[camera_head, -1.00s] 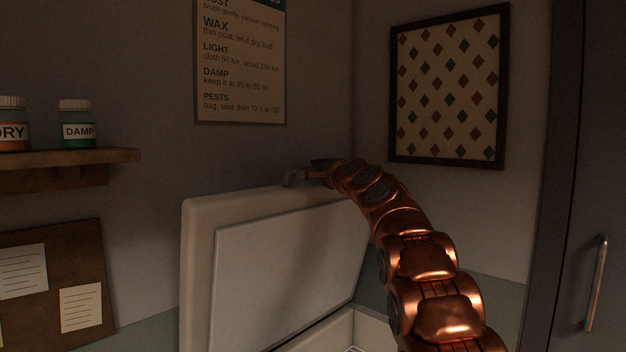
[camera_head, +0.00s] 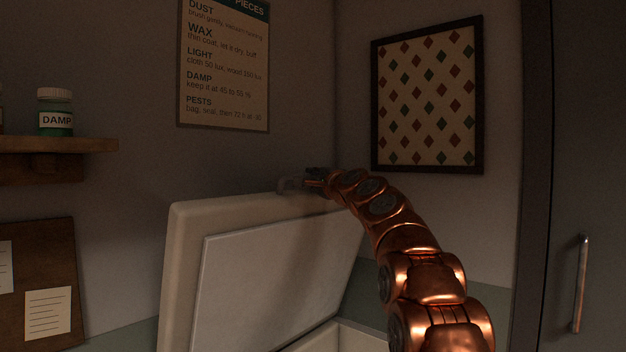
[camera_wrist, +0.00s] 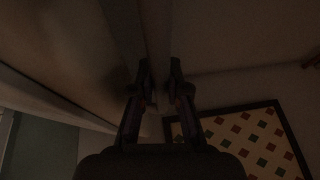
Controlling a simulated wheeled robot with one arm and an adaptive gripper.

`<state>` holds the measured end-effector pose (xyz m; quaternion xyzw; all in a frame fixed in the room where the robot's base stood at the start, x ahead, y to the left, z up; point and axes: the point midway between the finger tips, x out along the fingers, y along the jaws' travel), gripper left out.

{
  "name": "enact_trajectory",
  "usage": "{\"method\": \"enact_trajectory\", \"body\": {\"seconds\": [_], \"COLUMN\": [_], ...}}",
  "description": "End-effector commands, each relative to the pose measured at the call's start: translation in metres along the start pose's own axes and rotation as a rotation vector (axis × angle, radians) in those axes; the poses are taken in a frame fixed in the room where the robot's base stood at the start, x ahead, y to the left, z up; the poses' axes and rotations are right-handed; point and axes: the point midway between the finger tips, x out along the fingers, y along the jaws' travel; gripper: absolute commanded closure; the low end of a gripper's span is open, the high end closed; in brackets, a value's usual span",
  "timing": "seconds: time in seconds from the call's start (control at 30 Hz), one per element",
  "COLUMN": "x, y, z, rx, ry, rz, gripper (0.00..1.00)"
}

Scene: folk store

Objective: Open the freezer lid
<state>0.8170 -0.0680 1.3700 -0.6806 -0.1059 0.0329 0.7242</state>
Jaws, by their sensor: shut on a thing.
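The freezer lid (camera_head: 270,275) stands raised, tilted steeply up, with its pale inner panel facing me in the head view. Its handle (camera_head: 290,184) is a grey bar at the lid's top edge. My gripper (camera_head: 306,181) is at that handle, at the end of my copper arm. In the wrist view my gripper (camera_wrist: 160,85) has its two dark fingers closed on the handle bar (camera_wrist: 157,40), one on each side. The open freezer body (camera_head: 350,338) shows at the bottom below the lid; most of its inside is out of view.
A shelf (camera_head: 60,145) with a green jar (camera_head: 56,112) is on the left wall, above a pinboard (camera_head: 45,270). A text poster (camera_head: 225,70) and a framed diamond pattern (camera_head: 428,95) hang behind. A dark cabinet (camera_head: 575,180) with a vertical handle stands at right.

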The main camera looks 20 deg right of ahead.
Motion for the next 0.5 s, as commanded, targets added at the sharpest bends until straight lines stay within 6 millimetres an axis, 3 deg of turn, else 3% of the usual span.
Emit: {"method": "enact_trajectory", "body": {"seconds": [0.03,0.27,0.5], "x": [0.0005,0.0003,0.0001], "y": [0.0011,0.0006,0.0004], "z": [0.0007,0.0003,0.0], "rx": [0.0,0.0,0.0], "ry": [-0.002,-0.001,0.0], "rz": [0.002,0.001,0.001], "gripper": [0.83,0.59,0.59]}}
